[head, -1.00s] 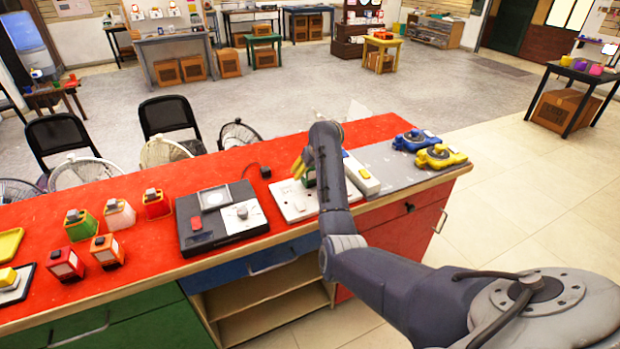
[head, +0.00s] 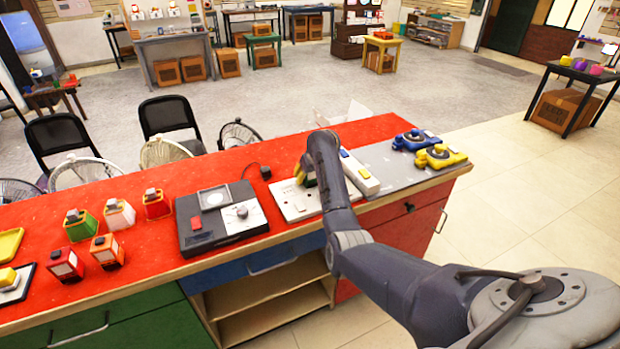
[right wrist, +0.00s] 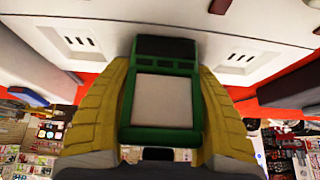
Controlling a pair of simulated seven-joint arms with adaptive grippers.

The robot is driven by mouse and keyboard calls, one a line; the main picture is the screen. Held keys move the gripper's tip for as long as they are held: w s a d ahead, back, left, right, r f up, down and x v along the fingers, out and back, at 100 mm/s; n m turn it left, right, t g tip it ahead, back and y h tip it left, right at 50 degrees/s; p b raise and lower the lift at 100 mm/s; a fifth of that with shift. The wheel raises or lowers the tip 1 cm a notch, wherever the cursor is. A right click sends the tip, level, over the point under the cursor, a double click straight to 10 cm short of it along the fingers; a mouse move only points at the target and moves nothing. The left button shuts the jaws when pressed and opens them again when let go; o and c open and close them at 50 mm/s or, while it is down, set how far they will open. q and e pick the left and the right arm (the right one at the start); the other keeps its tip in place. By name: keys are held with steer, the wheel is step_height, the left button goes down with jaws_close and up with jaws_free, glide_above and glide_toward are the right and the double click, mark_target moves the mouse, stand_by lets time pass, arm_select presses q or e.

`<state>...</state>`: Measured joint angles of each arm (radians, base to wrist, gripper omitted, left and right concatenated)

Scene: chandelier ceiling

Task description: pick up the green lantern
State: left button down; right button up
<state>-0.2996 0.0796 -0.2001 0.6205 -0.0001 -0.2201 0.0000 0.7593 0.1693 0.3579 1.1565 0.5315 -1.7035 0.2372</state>
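A green lantern with a pale panel and a dark end (right wrist: 165,100) sits between the two yellow fingers of my right gripper (right wrist: 162,110) in the right wrist view. The fingers press against both its sides, and its dark end points at a white board. In the head view my right gripper (head: 305,172) is over the white board (head: 292,205), partly hidden by its own arm, which also covers most of the held lantern. Another green lantern (head: 80,226) stands on the red counter at the left. My left gripper is not in view.
White (head: 120,215), orange-red (head: 156,205), red (head: 66,264) and orange (head: 107,251) lanterns stand at the left of the counter. A dark device (head: 220,218) lies beside the white board. Blue (head: 415,140) and yellow (head: 440,157) tools lie at the right end.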

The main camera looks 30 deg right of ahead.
jaws_close()
steer(key=shift+r, duration=0.1)
